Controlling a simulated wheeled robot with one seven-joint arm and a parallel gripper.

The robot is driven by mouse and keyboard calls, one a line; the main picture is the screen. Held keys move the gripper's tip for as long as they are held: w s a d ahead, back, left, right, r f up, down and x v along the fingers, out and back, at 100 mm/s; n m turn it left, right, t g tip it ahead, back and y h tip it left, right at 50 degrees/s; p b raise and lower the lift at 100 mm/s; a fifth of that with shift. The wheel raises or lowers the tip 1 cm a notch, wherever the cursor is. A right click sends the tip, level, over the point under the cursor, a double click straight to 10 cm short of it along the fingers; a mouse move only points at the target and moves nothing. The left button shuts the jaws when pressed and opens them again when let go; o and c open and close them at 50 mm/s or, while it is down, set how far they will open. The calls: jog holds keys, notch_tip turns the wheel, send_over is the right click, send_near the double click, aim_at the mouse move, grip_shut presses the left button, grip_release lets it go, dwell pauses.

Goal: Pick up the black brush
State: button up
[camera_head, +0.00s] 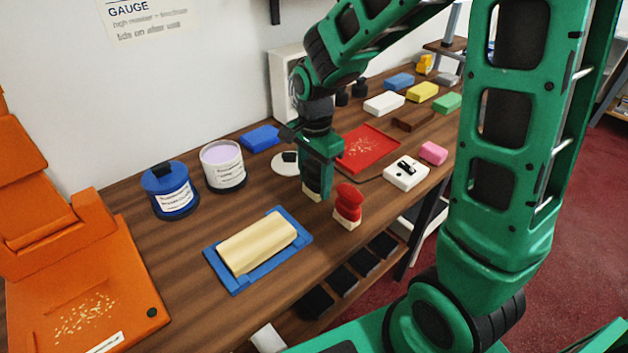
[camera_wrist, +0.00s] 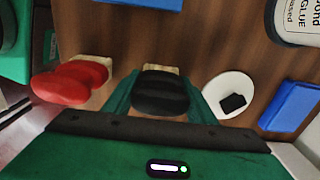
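The black brush (camera_wrist: 160,94) has a dark rounded handle and a cream bristle block (camera_wrist: 162,70). In the wrist view it sits between the two green fingers of my gripper (camera_wrist: 161,98), which lie close along both its sides. The frames do not show whether the fingers press on it. In the head view my gripper (camera_head: 317,180) points down at the counter and hides the black handle. Only the cream bristle end (camera_head: 311,192) shows below the fingers, at or just above the wood. A red brush (camera_head: 348,203) stands just right of my gripper, also in the wrist view (camera_wrist: 72,82).
A white disc (camera_head: 284,163) with a dark piece and a blue block (camera_head: 260,138) lie behind left. A blue tray (camera_head: 228,281) with a cream roll is in front left. A red tray (camera_head: 385,150) and white block (camera_head: 406,178) lie right. Bare wood shows left of my gripper.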

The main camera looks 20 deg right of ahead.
aim_at(315, 164)
jog(key=c, duration=0.3)
jog(key=shift+c, duration=0.2)
jog(key=shift+r, duration=0.1)
jog(key=shift+r, duration=0.55)
notch_tip(315, 164, up, 3)
jog(key=shift+f, duration=0.1)
jog(key=s+a+r, duration=0.5)
jog(key=a+r, duration=0.2)
jog(key=a, duration=0.3)
jog(key=shift+s+a, duration=0.15)
jog(key=shift+s, duration=0.15)
jog(key=o, duration=0.4)
jog(key=c, duration=0.3)
